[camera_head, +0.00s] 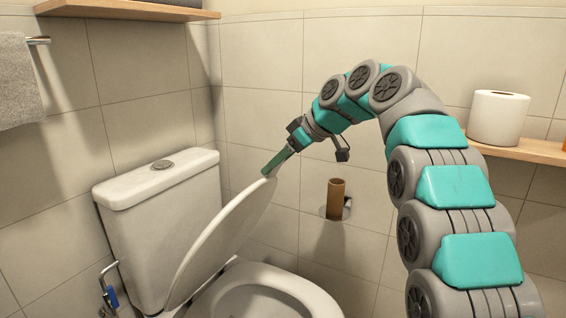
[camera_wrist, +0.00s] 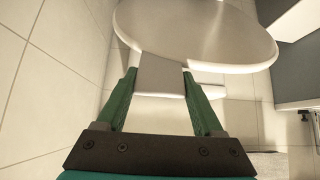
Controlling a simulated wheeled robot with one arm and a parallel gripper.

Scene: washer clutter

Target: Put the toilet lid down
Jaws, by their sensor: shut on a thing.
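The white toilet lid (camera_head: 222,240) is partly raised and stands tilted above the bowl. In the head view, my green gripper fingers (camera_head: 268,171) are at the lid's upper edge. In the wrist view, the lid (camera_wrist: 200,32) is a broad white oval beyond my gripper (camera_wrist: 159,73). My gripper is shut on the lid, with the fingers apart around a pale part. The toilet seat and bowl (camera_head: 300,290) lie below, partly cut off by the frame. The lid's hinge is not clearly visible.
The cistern (camera_head: 160,225) stands behind the lid. A brown cardboard roll (camera_head: 336,199) is on the right wall. A wooden shelf (camera_head: 530,150) holds a white paper roll (camera_head: 498,118). A grey towel (camera_head: 18,82) hangs at left. Open air lies between lid and bowl.

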